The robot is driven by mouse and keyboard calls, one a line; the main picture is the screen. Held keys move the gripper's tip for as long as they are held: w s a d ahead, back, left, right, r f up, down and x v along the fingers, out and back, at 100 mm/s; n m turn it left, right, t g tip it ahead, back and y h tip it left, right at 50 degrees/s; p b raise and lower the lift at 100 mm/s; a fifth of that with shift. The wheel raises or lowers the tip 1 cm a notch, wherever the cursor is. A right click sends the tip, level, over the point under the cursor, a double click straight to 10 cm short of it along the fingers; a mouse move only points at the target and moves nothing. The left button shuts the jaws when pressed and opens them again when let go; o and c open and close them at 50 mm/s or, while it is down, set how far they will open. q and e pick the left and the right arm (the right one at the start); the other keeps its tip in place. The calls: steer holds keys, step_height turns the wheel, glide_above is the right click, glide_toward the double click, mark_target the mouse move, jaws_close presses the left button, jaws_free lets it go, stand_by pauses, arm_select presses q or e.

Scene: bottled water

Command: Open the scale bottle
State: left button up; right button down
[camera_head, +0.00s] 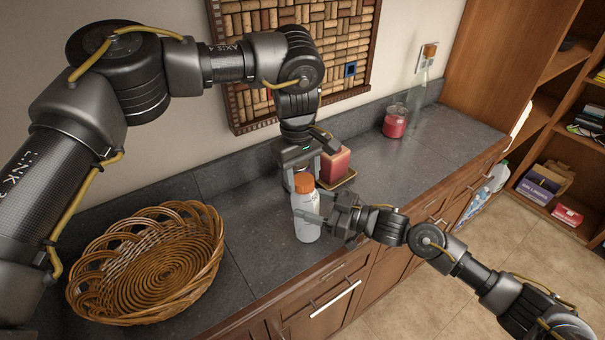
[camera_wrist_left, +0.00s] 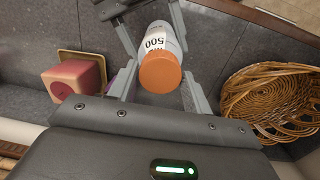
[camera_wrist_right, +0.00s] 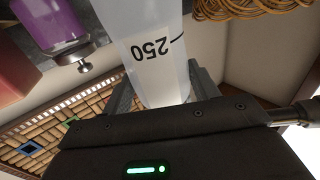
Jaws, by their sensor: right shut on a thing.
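The scale bottle (camera_head: 307,222) is white and translucent with an orange cap (camera_head: 304,183), and stands upright at the counter's front part. My right gripper (camera_head: 312,216) is shut on the bottle's body from the right. In the right wrist view the bottle (camera_wrist_right: 152,60) shows a "250" mark between the fingers. My left gripper (camera_head: 302,172) is above and behind the cap, pointing down. In the left wrist view its open fingers stand either side of the orange cap (camera_wrist_left: 160,72), with a visible gap on each side. The bottle's base is partly hidden in the wrist views.
A wicker basket (camera_head: 150,265) sits to the left on the dark counter (camera_head: 245,215). A red candle block (camera_head: 335,164) on a small tray stands close behind the bottle. A red jar (camera_head: 396,122) and a clear glass bottle (camera_head: 418,95) are further back. The counter's front edge is near.

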arm_select(q)
steer(key=c, duration=0.4)
arm_select(e)
steer(key=shift+f, duration=0.35)
